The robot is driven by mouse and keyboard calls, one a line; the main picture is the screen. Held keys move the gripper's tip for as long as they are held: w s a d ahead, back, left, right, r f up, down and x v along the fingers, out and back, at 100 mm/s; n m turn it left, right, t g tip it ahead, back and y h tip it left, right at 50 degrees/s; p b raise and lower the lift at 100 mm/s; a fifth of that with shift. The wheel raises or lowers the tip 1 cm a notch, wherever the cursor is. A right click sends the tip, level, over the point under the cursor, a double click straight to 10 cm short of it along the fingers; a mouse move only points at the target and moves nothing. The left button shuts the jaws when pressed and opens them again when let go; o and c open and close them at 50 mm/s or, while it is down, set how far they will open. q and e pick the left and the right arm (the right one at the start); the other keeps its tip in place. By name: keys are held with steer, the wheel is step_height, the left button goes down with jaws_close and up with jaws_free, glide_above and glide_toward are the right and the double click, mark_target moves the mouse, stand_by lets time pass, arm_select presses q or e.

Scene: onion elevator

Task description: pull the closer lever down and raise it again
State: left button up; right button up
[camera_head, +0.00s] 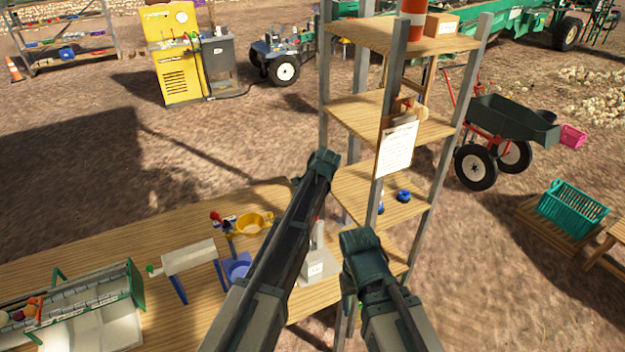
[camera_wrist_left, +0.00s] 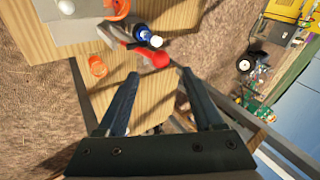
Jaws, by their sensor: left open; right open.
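A small grey-white box (camera_head: 314,270) with an upright lever (camera_head: 319,232) stands on the table beside my left arm in the head view. In the left wrist view a red knob (camera_wrist_left: 155,59) lies just beyond my left gripper (camera_wrist_left: 158,76), whose two fingers are apart with nothing held between them. I cannot tell whether this knob belongs to a lever. My right gripper (camera_head: 350,292) is low beside the shelf in the head view, apart from the box; its fingertips are partly hidden. My left arm covers its own gripper in the head view.
A wooden shelf (camera_head: 345,180) with grey posts stands at the table's right, close to both arms. The table (camera_head: 130,238) holds a yellow bowl (camera_head: 252,223), a small white stand (camera_head: 190,256) and a model machine (camera_head: 125,290). Open ground (camera_head: 80,150) lies beyond.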

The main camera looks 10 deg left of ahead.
arm_select(q)
steer(key=p+v, duration=0.5)
steer(key=v, duration=0.3)
steer(key=s+a+f+n+g+h, duration=0.1)
steer(key=s+a+f+n+g, duration=0.3)
steer(key=s, duration=1.1)
steer(key=s+a+n+g+h, duration=0.2)
steer(key=s+a+n, duration=0.35)
steer(key=s, duration=0.85)
steer(key=s+d+f+m+b, duration=0.1)
steer(key=s+d+f+b, duration=0.1)
steer(key=f+b, duration=0.5)
steer(key=s+d+f+m+y+b, duration=0.1)
steer(key=s+d+f+b, duration=0.1)
steer(key=d+f+b, duration=0.3)
steer(key=s+d+f+m+g+b, duration=0.1)
steer(key=d+f+b, duration=0.3)
steer(key=f+b, duration=0.5)
steer(key=shift+s+f+y, duration=0.3)
steer(key=shift+s+f, duration=0.05)
steer(key=shift+s, duration=0.2)
steer(key=shift+m, duration=0.25)
